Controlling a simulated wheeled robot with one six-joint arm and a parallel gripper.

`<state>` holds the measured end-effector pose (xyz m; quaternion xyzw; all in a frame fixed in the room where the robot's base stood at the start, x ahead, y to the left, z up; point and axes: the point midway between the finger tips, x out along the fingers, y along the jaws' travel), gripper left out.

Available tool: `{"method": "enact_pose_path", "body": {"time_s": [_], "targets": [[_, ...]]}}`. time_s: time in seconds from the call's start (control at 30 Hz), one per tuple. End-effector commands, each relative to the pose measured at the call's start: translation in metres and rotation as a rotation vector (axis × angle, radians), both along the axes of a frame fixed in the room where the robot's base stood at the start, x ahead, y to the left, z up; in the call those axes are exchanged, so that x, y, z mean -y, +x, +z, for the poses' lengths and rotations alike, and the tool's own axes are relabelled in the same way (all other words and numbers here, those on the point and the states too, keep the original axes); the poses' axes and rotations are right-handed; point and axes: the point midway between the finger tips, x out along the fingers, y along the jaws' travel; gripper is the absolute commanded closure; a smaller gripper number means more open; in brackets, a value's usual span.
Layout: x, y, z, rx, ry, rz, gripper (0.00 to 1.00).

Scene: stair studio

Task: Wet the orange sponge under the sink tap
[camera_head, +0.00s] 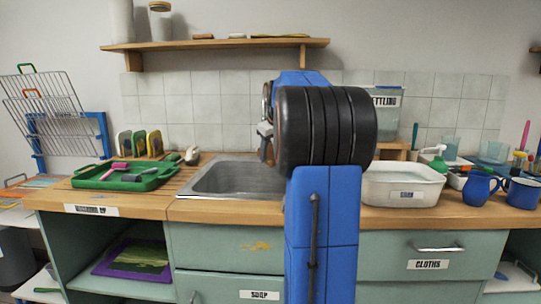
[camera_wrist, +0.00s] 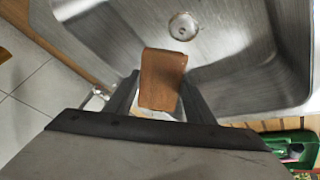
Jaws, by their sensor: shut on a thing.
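The orange sponge (camera_wrist: 162,78) shows brownish orange in the wrist view, held between the two fingers of my gripper (camera_wrist: 160,98). My gripper is shut on it. The sponge is over the metal sink (camera_wrist: 240,75), short of the round drain (camera_wrist: 183,26) in that view. In the head view the sink (camera_head: 232,180) is set in the wooden counter, and my arm covers its right part. The sponge is hidden there; only a grey part of my gripper (camera_head: 266,130) shows left of the black wrist. I cannot make out the tap in either view.
A green tray (camera_head: 125,178) with brushes stands on the counter left of the sink. A white tub (camera_head: 402,187) stands to the right, with blue mugs (camera_head: 480,187) beyond. A wooden shelf (camera_head: 220,44) hangs above the tiled wall.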

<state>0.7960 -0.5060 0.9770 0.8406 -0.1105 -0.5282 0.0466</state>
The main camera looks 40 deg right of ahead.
Motion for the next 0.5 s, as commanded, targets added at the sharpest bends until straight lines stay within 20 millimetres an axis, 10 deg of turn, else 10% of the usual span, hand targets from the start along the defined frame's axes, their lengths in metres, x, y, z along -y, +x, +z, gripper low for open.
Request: {"method": "enact_pose_path", "body": {"time_s": [0.5], "targets": [[-0.016, -0.028, 0.0, 0.0, 0.0, -0.001, 0.69]]}}
